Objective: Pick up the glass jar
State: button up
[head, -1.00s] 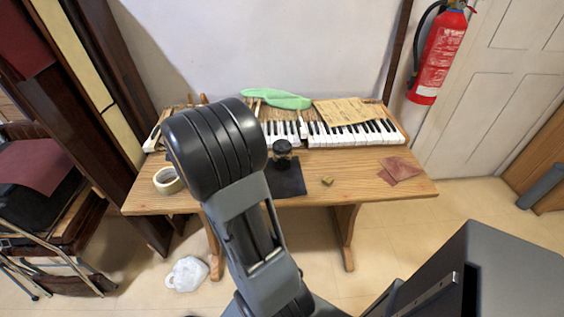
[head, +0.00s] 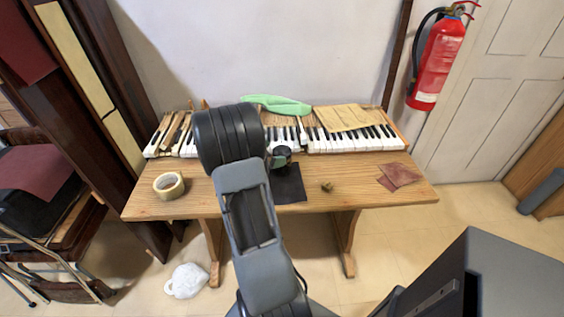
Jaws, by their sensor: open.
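The glass jar (head: 283,155) appears as a small jar with a dark round lid, at the back of a black cloth on the wooden table, just in front of the piano keys. My arm's dark rounded joint stands close to its left in the picture, and the jar's lower part is hard to make out. My gripper cannot be made out; my own arm hides the place behind it.
The wooden table (head: 340,190) bears the piano keyboard (head: 350,138), a green cloth (head: 276,104), a paper sheet (head: 343,117), a tape roll (head: 169,185), a small brownish lump (head: 326,186) and reddish sandpaper (head: 399,175). The table's right front is mostly clear.

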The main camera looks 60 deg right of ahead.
aim_at(277, 153)
jog(key=shift+p+x, duration=0.45)
jog(key=shift+x, duration=1.9)
jog(key=shift+a+f, duration=0.1)
jog(key=c, duration=1.1)
jog(key=shift+c, duration=0.2)
